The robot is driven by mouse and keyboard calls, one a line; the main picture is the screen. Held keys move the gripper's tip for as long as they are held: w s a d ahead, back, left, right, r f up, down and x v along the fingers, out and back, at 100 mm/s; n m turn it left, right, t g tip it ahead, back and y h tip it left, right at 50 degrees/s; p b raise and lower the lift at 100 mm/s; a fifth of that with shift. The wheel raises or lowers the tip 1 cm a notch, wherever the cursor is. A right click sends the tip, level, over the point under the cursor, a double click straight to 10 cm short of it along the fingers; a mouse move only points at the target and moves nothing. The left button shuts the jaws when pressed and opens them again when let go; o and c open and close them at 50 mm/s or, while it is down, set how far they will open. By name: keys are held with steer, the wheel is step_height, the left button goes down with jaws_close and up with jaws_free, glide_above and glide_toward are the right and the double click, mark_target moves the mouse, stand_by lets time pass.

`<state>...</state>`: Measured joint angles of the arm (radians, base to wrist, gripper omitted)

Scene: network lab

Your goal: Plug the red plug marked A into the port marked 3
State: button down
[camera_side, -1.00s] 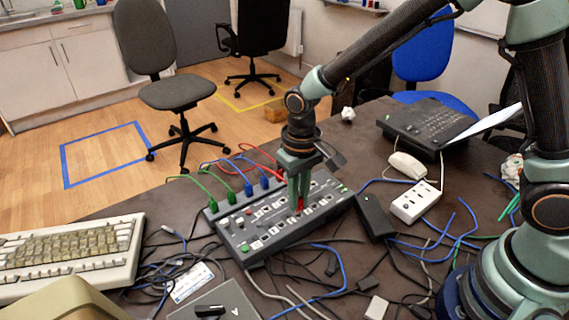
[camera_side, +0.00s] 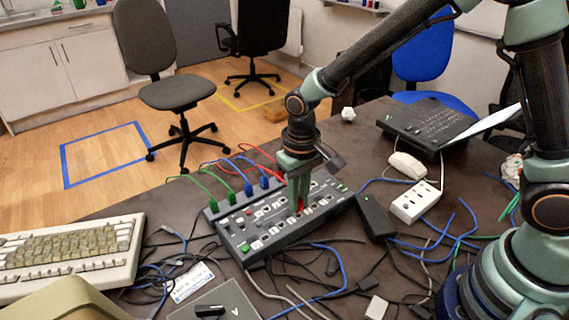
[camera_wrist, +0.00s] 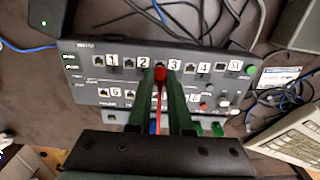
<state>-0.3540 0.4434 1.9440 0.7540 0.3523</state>
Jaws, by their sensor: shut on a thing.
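My gripper (camera_side: 299,200) is shut on the red plug (camera_wrist: 160,76) and points down over the dark port box (camera_side: 268,238). In the wrist view the red plug is between the green fingers of my gripper (camera_wrist: 166,85). Its tip is at the port just left of the label 3 (camera_wrist: 174,67), in the row with labels 1, 2 and 4. The plug covers that port, and I cannot tell whether the tip is above it or inside it. In the side view only a bit of red shows between the fingers. The mark A is not visible.
Green plugs (camera_side: 231,197) and blue plugs (camera_side: 257,186) with cables sit along the rack at the box's back edge. A black adapter (camera_side: 375,217) and a white power strip (camera_side: 415,202) lie to the right. Loose cables and a keyboard (camera_side: 75,255) crowd the front and left.

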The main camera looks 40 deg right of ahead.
steer(key=shift+f, duration=0.7)
stand_by(1.0)
steer(key=c, duration=0.8)
jaws_free()
steer(key=shift+o, duration=0.2)
step_height(320, 180, up, 12)
steer(key=s+d+r+t, duration=0.2)
steer(key=s+d+r, duration=0.1)
steer(key=d, duration=0.4)
steer(key=s+d+r+t, duration=0.3)
steer(key=s+d+r, duration=0.1)
steer(key=s+d, duration=0.1)
steer(key=shift+s+d+r+t, duration=0.25)
steer(key=shift+s+d+t, duration=0.1)
steer(key=shift+d, duration=0.5)
